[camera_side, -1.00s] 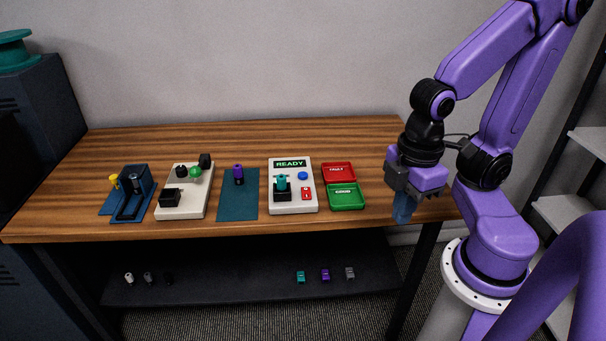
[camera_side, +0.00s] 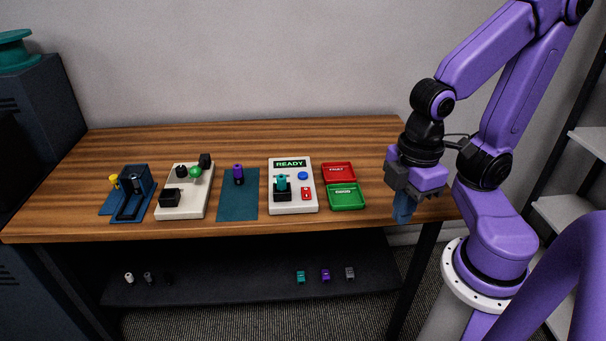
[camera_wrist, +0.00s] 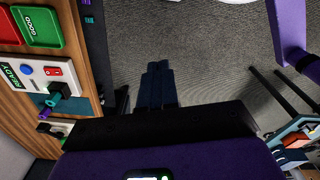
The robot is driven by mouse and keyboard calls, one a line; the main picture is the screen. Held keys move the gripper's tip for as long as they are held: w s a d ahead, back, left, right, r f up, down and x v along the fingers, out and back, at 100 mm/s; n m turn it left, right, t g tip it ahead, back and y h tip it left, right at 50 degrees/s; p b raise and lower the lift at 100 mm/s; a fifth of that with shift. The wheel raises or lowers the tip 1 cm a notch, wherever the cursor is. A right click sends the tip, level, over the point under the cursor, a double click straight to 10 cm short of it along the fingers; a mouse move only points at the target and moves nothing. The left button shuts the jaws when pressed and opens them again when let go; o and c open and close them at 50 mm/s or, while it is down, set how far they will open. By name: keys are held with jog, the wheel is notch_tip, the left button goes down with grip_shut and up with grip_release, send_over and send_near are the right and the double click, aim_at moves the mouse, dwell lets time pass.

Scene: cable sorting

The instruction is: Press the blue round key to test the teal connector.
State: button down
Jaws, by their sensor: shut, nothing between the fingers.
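The blue round key (camera_side: 302,175) is on the white tester box (camera_side: 308,207), below and right of its screen, which reads READY. It also shows in the wrist view (camera_wrist: 27,70). The teal connector (camera_side: 282,184) stands upright in a black socket on the left of the tester; in the wrist view it shows at the black socket (camera_wrist: 58,90). A red switch (camera_side: 306,193) is below the key. My gripper (camera_side: 402,216) is at the table's right front edge, pointing down, shut and empty, well right of the tester. Its fingers show in the wrist view (camera_wrist: 157,85).
Red (camera_side: 339,170) and green (camera_side: 346,199) trays lie between the tester and my gripper. Left of the tester are a teal mat (camera_side: 230,205) with a purple connector (camera_side: 238,174), a white fixture (camera_side: 185,210) and a blue fixture (camera_side: 139,178). The back of the table is clear.

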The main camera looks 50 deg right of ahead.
dwell(0.4)
jog(key=w+a+f+m+t+y, duration=0.1)
jog(key=w+a+m, duration=0.15)
jog(key=w, duration=0.25)
jog(key=w+a+f+m+y, duration=0.1)
jog(key=w+m, duration=0.3)
jog(key=m+t+h, duration=0.4)
jog(key=m+t, duration=0.4)
jog(key=m, duration=0.9)
send_over(306, 175)
notch_tip(306, 175, down, 3)
jog(key=shift+r, duration=0.15)
jog(key=shift+f, duration=4.4)
jog(key=shift+f, duration=0.15)
